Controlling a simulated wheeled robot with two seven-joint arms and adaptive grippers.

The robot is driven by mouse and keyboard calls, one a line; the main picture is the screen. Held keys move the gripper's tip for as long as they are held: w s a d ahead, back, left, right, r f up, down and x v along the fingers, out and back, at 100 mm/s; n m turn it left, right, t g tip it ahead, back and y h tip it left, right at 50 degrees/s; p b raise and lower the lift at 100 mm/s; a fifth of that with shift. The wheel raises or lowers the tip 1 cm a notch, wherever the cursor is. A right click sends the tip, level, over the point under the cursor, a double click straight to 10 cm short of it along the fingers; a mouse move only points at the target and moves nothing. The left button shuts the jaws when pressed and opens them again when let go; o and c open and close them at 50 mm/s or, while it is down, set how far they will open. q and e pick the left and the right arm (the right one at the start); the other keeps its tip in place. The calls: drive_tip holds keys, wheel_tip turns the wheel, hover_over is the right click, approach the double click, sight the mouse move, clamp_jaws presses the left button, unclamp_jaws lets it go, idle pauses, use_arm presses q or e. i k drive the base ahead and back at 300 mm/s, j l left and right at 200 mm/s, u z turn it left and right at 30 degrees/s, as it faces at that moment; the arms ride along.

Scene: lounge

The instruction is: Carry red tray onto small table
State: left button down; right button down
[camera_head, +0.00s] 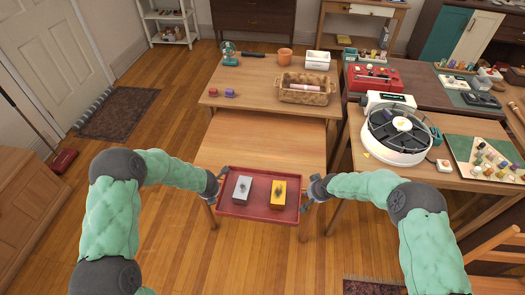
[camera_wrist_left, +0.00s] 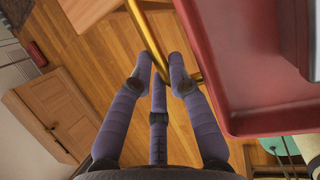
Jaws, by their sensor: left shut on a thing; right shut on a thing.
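The red tray (camera_head: 258,213) is held level at the near edge of the small, low wooden table (camera_head: 262,145), partly overlapping it in the picture. A grey block (camera_head: 242,188) and a yellow block (camera_head: 278,193) lie on the tray. My left gripper (camera_head: 215,186) is shut on the tray's left side, and my right gripper (camera_head: 314,188) is shut on its right side. In the left wrist view the tray (camera_wrist_left: 235,60) fills the right side beside the gripper fingers (camera_wrist_left: 158,68). The exact grip contact is hard to see there.
The small table's top is bare. Behind it a higher table (camera_head: 250,80) bears a woven basket (camera_head: 305,98), a white box and small purple and red items. At right a table (camera_head: 365,160) bears a round white device (camera_head: 397,150). Open floor lies to the left.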

sight(264, 149)
drive_tip(key=i, duration=1)
